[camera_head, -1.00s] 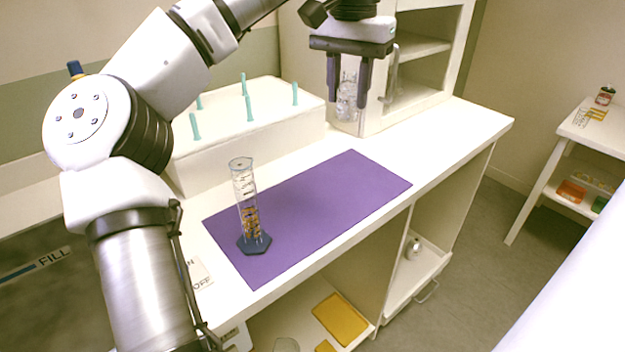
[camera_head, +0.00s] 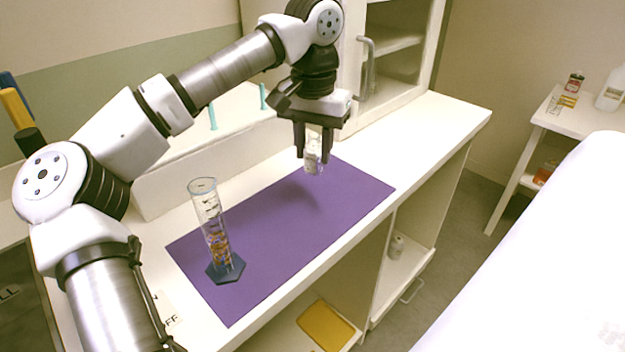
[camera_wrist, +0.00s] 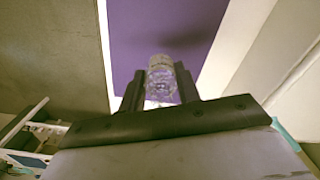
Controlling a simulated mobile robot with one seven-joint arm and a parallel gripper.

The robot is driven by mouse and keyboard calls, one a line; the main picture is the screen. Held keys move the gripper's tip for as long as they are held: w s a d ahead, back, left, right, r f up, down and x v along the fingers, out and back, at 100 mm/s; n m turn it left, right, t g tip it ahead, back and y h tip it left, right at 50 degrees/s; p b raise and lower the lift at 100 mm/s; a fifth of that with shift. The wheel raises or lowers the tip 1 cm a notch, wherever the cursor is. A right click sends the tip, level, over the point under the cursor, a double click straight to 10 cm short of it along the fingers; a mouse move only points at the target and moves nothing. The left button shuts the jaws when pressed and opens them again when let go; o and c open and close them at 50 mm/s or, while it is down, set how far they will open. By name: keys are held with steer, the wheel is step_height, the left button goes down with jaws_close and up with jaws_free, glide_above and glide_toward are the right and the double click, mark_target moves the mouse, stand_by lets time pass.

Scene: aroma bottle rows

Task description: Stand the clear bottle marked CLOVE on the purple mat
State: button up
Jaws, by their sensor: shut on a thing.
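My gripper (camera_head: 314,158) is shut on a small clear bottle (camera_head: 312,148), held roughly upright above the far part of the purple mat (camera_head: 270,222). The bottle also shows between the fingers in the wrist view (camera_wrist: 160,84), with the purple mat (camera_wrist: 165,30) beyond it. I cannot read a marking on the bottle. A shadow lies on the mat below the gripper, and the bottle appears to be clear of the surface.
A clear measuring cylinder (camera_head: 210,225) with a blue hexagonal foot stands on the mat's near left part. A white block with teal pegs (camera_head: 212,118) runs along the back. A cabinet with a handle (camera_head: 366,70) stands behind. The mat's middle is free.

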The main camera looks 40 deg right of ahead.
steer(key=shift+f, duration=3.5)
steer(key=shift+f, duration=0.15)
steer(key=o, duration=1)
step_height(320, 180, up, 12)
steer(key=shift+r, duration=0.15)
